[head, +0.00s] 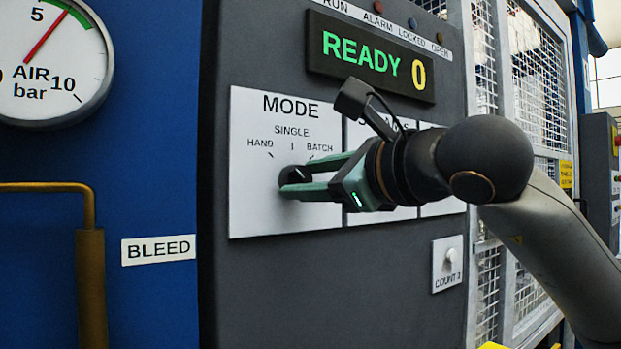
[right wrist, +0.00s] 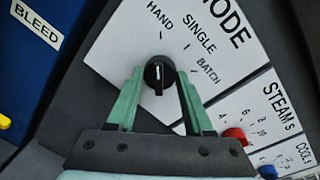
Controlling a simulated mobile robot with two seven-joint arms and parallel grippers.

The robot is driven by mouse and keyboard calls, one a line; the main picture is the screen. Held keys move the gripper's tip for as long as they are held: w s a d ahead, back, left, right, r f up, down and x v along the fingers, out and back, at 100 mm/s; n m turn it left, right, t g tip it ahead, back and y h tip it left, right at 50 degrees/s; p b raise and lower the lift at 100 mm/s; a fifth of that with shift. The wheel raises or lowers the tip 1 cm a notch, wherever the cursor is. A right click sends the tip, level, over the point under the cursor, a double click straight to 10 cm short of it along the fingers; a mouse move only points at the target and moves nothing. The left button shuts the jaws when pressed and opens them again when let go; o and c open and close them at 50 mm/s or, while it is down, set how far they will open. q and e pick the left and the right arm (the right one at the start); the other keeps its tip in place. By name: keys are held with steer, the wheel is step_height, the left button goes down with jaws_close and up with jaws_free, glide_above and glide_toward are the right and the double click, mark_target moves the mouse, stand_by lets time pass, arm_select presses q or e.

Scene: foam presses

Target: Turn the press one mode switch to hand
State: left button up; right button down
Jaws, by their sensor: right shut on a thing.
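The mode switch is a round black knob (right wrist: 159,74) on a white MODE plate (head: 262,215) marked HAND, SINGLE and BATCH. In the head view my right gripper (head: 290,182) reaches in from the right and its green fingers cover most of the knob. In the right wrist view the fingers (right wrist: 160,90) stand on either side of the knob, shut on it. A pale line on the knob runs up and down there, roughly in line with the HAND mark; which end is the pointer is hard to tell. My left gripper is not in view.
The lit display (head: 370,58) reads READY 0. A red knob (right wrist: 235,136) and a blue knob (right wrist: 268,172) sit beside the mode plate. A COUNT button (head: 450,257) is below. A gauge (head: 50,60) and a brown bleed handle (head: 90,275) are at left.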

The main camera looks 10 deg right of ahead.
steer(key=shift+c, duration=1.4)
jaws_free()
steer(key=b+v, duration=0.1)
steer(key=v, duration=1.1)
steer(key=shift+s, duration=0.25)
steer(key=shift+d, duration=0.1)
